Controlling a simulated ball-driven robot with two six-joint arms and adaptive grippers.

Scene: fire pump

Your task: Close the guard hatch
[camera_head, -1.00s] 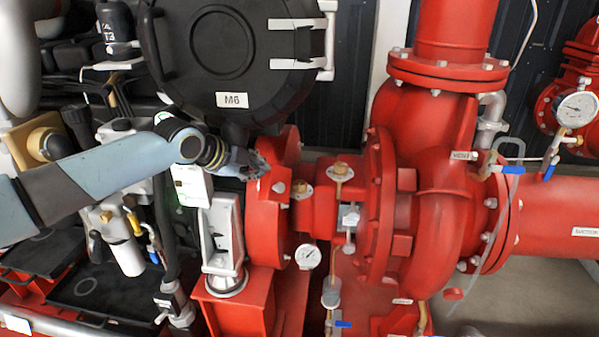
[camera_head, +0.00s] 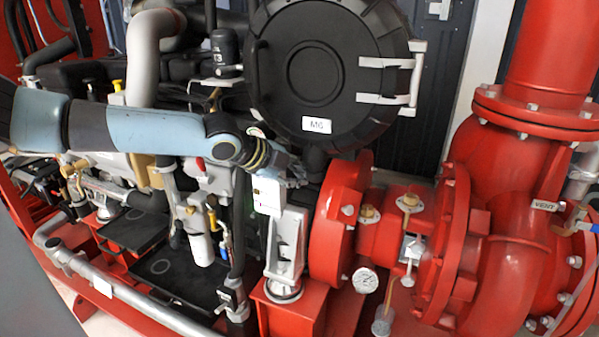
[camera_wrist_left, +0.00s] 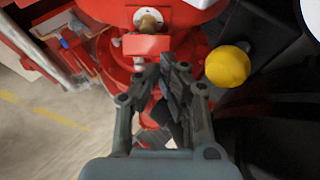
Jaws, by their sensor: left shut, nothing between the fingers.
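The guard hatch (camera_head: 318,65) is a round black cover labelled M6, at the upper middle of the head view. Grey hinge arms (camera_head: 390,80) are on its right side, and a dark curved handle (camera_head: 256,80) is on its left edge. It faces me and looks flat against its round housing, but I cannot tell whether it is fully shut. My left gripper (camera_head: 297,172) is below the hatch, apart from it, beside the red flange. In the left wrist view the gripper (camera_wrist_left: 168,80) has its fingers together, with nothing between them. My right gripper is not in view.
The red pump (camera_head: 510,250) and its pipework fill the right side. A pressure gauge (camera_head: 364,281) sits below the flange. A yellow knob (camera_wrist_left: 228,67) is right of the fingers in the left wrist view. Engine parts and a grey pipe (camera_head: 75,262) lie on the left.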

